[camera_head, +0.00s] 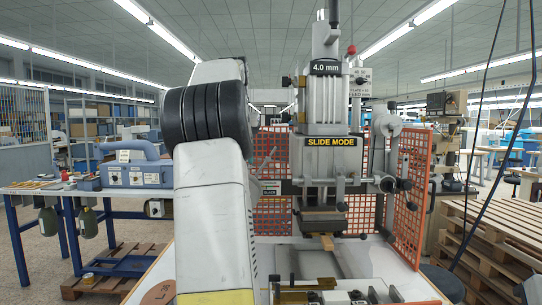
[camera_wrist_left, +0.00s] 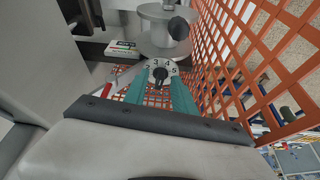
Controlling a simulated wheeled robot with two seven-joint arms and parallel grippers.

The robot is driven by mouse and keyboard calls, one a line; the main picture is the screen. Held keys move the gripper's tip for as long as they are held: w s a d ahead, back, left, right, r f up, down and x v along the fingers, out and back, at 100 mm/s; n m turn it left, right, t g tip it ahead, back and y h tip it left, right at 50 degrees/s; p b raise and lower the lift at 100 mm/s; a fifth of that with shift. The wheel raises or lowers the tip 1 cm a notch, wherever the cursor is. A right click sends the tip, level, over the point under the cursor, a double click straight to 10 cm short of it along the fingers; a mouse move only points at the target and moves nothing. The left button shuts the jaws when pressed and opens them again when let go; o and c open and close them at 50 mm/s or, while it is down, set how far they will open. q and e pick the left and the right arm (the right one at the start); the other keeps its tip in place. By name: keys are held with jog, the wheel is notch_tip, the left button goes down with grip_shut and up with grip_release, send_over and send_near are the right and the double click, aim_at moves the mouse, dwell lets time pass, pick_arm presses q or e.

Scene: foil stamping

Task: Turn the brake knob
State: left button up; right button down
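A small black knob (camera_wrist_left: 160,73) sits on a pale dial plate with printed numbers in the left wrist view. My left gripper (camera_wrist_left: 160,86) has two teal fingers spread apart. The knob shows between their tips, and I cannot tell whether they touch it. In the head view my left arm reaches up on the left side of the grey stamping machine (camera_head: 325,155), and its gripper is hidden there. I cannot pick out the numbered dial in the head view. My right gripper is not in view.
Orange mesh guard (camera_wrist_left: 265,60) stands close on the right in the wrist view, and mesh (camera_head: 412,160) flanks the machine. A grey spool (camera_wrist_left: 157,32) with a black knob is just beyond the dial. A blue case (camera_head: 140,172) lies on the left table. Pallets (camera_head: 495,235) stand right.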

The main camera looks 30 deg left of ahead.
pick_arm(q)
jog(key=v, duration=0.7)
jog(key=shift+r, duration=0.35)
jog(key=shift+s, duration=0.15)
